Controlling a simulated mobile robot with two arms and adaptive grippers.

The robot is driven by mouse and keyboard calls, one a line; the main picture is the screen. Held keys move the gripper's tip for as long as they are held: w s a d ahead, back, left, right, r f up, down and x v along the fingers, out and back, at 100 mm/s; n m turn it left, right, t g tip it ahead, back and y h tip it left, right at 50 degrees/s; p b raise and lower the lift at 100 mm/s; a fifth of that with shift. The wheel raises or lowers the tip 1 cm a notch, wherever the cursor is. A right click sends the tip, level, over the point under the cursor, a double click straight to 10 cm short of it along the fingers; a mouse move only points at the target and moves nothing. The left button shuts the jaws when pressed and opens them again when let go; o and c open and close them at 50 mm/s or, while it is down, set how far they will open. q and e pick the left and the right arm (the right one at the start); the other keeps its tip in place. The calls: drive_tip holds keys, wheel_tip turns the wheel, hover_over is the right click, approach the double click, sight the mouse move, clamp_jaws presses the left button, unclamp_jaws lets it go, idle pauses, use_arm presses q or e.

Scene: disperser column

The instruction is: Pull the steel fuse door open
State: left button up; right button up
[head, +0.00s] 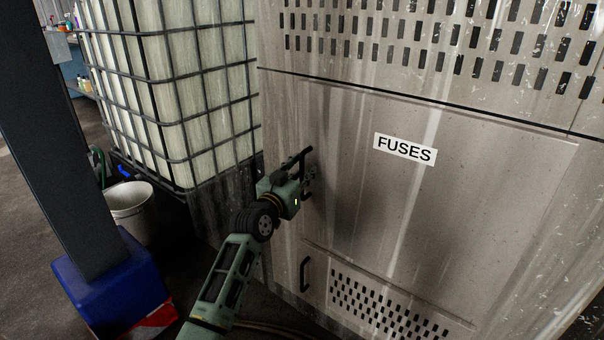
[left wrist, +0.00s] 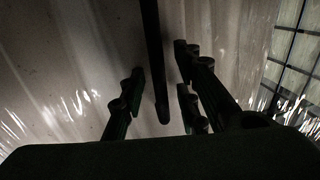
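The steel fuse door (head: 400,200) is a large grey panel with a white FUSES label (head: 405,149), in the head view. It looks closed, flush with the cabinet. My left gripper (head: 306,174) is at the door's left edge, where it hides most of the handle. In the left wrist view a dark bar handle (left wrist: 153,60) runs down between the fingers of my left gripper (left wrist: 160,88). The fingers are open, one to its left and the others to its right, with a gap on each side. My right gripper is not in view.
A lower vented panel (head: 390,305) with its own dark handle (head: 304,273) is below the door. A caged white tank (head: 180,90) stands at left, close to the cabinet. A bucket (head: 130,212) and a dark post (head: 60,130) on a blue base (head: 115,290) are further left.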

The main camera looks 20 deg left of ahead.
use_arm(q)
clamp_jaws()
idle(0.6)
